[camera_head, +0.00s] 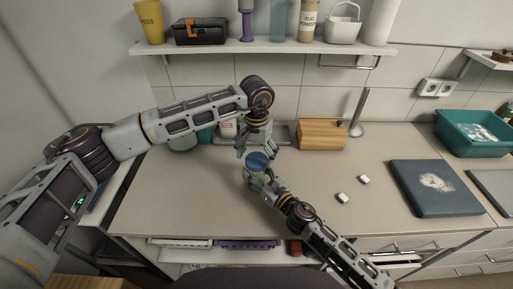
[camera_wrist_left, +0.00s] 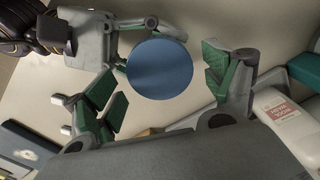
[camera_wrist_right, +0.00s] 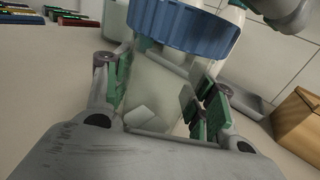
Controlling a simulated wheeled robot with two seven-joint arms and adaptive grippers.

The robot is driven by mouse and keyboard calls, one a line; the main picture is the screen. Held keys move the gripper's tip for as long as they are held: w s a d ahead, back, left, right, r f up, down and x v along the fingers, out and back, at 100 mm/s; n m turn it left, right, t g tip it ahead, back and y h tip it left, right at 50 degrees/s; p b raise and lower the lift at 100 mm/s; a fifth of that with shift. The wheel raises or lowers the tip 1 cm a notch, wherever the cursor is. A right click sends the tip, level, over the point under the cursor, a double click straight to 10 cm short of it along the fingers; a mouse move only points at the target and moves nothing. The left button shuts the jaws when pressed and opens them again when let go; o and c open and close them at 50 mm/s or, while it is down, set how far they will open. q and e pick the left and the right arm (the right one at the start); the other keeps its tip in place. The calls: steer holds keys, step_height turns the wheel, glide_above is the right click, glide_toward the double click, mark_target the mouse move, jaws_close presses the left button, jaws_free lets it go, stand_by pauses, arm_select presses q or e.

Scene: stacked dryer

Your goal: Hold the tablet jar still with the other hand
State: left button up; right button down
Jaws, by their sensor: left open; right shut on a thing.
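The tablet jar stands on the counter (camera_head: 200,195) near its middle, with a blue lid (camera_head: 256,160). In the right wrist view its clear body (camera_wrist_right: 155,85) shows pale tablets inside, below the ridged lid (camera_wrist_right: 185,25). My right gripper (camera_wrist_right: 160,95) is shut on the jar's body, with its green pads on both sides. My left gripper (camera_head: 257,150) is open above the jar. In the left wrist view the lid (camera_wrist_left: 160,70) lies between the spread fingers of my left gripper (camera_wrist_left: 165,83), and I cannot tell if they touch it.
Two small white blocks (camera_head: 342,197) (camera_head: 364,179) lie on the counter right of the jar. A wooden box (camera_head: 322,133) and an upright metal stand (camera_head: 357,115) are behind. A dark blue board (camera_head: 435,188) and teal basin (camera_head: 472,133) are at right. A shelf (camera_head: 262,47) hangs above.

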arm_select(q)
steer(key=shift+f, duration=0.75)
steer(key=c, duration=1.1)
steer(key=shift+o, duration=0.2)
steer(key=shift+n, duration=0.3)
